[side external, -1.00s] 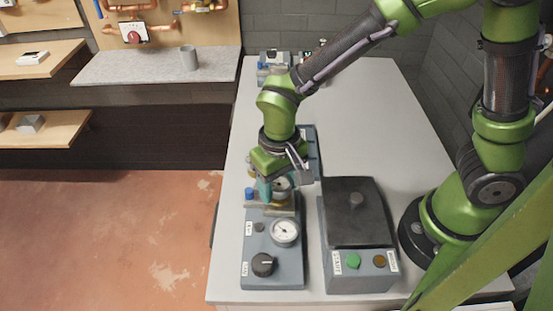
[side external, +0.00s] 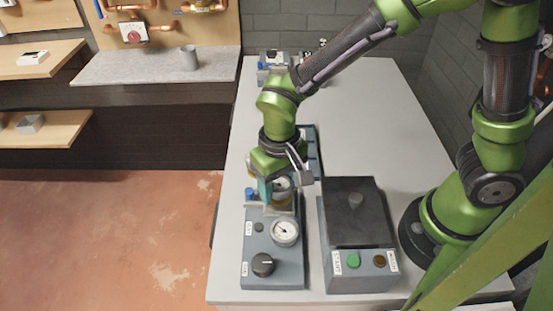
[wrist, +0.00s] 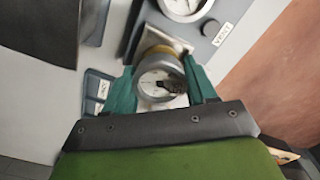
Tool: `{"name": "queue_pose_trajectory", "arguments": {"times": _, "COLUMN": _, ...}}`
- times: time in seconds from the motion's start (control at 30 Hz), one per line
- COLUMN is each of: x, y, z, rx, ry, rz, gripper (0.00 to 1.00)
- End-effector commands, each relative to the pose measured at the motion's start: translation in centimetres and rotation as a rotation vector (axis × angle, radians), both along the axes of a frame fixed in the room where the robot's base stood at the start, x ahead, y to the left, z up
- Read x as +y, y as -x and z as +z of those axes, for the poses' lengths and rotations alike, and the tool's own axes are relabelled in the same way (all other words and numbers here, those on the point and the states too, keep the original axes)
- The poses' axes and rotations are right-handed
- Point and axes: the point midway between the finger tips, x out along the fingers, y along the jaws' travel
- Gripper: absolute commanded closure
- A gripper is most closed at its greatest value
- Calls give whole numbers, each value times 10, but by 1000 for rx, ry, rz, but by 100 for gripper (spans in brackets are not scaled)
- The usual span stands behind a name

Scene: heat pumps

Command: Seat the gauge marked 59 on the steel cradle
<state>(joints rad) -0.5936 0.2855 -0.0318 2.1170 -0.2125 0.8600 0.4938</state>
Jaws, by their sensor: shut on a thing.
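My gripper (wrist: 160,90) is shut on a round gauge (wrist: 158,80) with a white dial, grey case and brass-coloured lower part. Its teal fingers lie on either side of the case. The gauge also shows beside my fingers in the side view (side external: 282,185). A dark shape covers part of its dial, and I cannot read a 59. The pale metal cradle (side external: 262,211) is at the rear of the grey control unit, directly below the gauge. A bit of it shows in the wrist view (wrist: 178,41). I cannot tell whether the gauge touches it.
The control unit (side external: 285,270) carries another white dial (side external: 285,232), a black knob (side external: 263,264) and a blue cap. A dark-topped box (side external: 355,230) with a green button stands close on its right. More fittings (side external: 275,65) are at the table's far end.

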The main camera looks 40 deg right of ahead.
Motion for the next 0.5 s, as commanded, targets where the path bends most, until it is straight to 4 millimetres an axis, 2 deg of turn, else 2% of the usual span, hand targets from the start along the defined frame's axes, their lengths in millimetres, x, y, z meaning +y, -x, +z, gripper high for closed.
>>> {"name": "queue_pose_trajectory", "arguments": {"times": 0.5, "x": 0, "y": 0, "z": -8, "rx": 1, "ry": 0, "rz": -1, "gripper": 83}}
